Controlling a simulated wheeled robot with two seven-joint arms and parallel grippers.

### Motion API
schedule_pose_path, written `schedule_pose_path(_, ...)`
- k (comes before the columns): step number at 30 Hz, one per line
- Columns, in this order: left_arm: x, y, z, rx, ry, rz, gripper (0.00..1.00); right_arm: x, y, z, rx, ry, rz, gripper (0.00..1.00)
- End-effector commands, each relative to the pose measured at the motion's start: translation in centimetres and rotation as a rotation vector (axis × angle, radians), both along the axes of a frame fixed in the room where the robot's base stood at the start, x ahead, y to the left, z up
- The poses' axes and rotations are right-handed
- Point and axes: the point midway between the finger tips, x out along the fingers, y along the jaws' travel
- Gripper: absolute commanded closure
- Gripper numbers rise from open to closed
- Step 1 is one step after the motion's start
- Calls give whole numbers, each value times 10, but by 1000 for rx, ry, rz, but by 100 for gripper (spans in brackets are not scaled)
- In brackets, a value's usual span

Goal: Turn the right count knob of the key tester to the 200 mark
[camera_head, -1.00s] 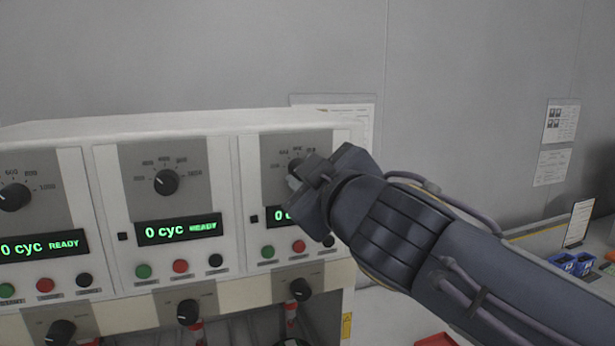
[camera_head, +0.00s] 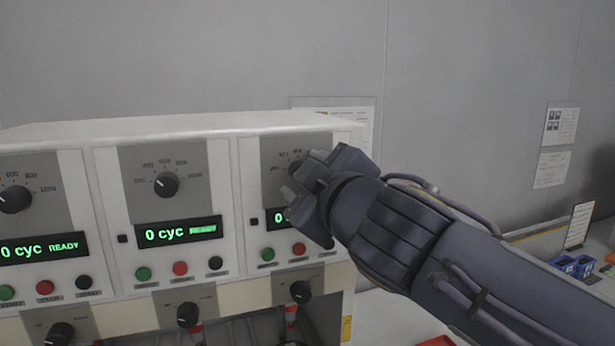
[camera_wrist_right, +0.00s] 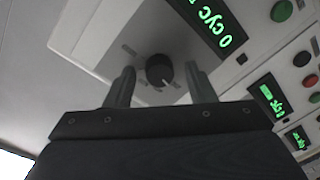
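The key tester (camera_head: 230,130) is a pale cabinet with three panels, each with a black count knob, a green display and coloured buttons. My right gripper (camera_head: 294,182) is at the upper part of the right panel and hides most of the right count knob (camera_head: 295,167) in the head view. In the right wrist view the knob (camera_wrist_right: 159,70) sits between the two fingers of my right gripper (camera_wrist_right: 160,82), with a gap on each side. The fingers are open and do not visibly touch it. The right display (camera_head: 280,216) is mostly covered. My left gripper is not in view.
The middle count knob (camera_head: 166,185) and left count knob (camera_head: 14,199) are uncovered. Lower black knobs (camera_head: 301,292) line the cabinet's bottom strip. Blue bins (camera_head: 572,265) stand far right. Posted sheets (camera_head: 556,145) hang on the grey wall.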

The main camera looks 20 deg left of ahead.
Motion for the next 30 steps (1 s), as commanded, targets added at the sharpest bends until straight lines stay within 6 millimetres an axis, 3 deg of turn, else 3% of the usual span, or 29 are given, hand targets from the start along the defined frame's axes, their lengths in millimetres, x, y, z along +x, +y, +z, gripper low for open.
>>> schedule_pose_path(9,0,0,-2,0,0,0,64,-3,-3,0,2,-1,0,50)
schedule_pose_path(21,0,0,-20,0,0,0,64,-53,-40,2,2,-2,0,50)
schedule_pose_path(30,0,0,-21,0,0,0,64,-63,-47,3,0,0,0,50)
